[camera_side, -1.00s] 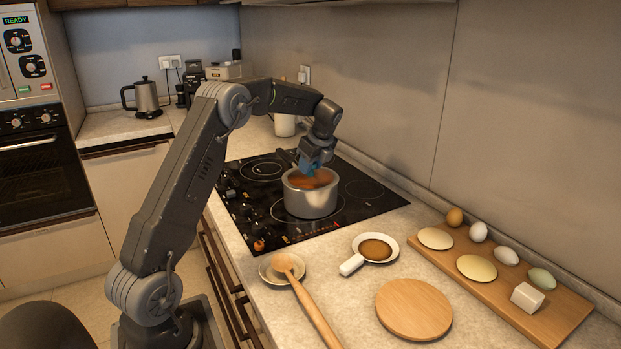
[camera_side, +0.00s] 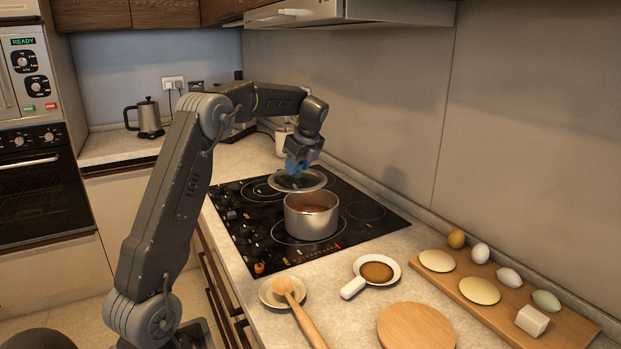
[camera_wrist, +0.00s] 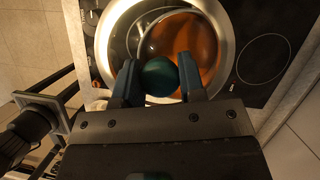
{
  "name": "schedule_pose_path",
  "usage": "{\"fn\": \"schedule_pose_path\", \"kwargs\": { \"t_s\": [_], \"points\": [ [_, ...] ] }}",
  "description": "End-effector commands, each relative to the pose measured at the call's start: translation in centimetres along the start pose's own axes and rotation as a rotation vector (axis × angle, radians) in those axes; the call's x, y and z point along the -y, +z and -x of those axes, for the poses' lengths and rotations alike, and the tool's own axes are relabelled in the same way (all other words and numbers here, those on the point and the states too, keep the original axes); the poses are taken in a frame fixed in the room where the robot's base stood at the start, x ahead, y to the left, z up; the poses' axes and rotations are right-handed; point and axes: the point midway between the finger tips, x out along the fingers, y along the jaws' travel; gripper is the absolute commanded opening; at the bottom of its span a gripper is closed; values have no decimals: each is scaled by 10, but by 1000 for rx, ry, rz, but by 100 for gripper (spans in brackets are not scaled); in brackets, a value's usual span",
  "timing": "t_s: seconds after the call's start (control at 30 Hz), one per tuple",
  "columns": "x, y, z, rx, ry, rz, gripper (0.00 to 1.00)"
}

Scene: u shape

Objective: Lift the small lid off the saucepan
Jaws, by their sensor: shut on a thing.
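The steel saucepan (camera_side: 311,221) stands on the black hob in the side view, its top open and brown inside. The small round lid (camera_side: 314,182) is apart from it, in the air above and behind its rim. My gripper (camera_side: 297,168) is above the lid, shut on its dark teal knob. In the wrist view my gripper (camera_wrist: 160,80) has one finger on each side of the round knob (camera_wrist: 160,76). The lid's pale metal rim (camera_wrist: 228,40) curves around it, and orange-brown shows inside. The knob is mostly hidden by the fingers in the side view.
The hob (camera_side: 368,212) has free room right of the saucepan. A wall runs behind.

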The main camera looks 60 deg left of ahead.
Motion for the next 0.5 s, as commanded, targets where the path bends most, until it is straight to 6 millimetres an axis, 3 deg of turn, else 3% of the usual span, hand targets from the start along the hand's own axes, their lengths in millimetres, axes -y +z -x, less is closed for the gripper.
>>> {"fn": "schedule_pose_path", "kwargs": {
  "t_s": [0.2, 0.4, 0.5],
  "points": [
    [-35, 40, 15, 1, -2, 4, 7],
    [-53, 60, 22, 1, -1, 1, 7],
    [-53, 61, 23, 0, -1, -1, 7]
  ]
}}
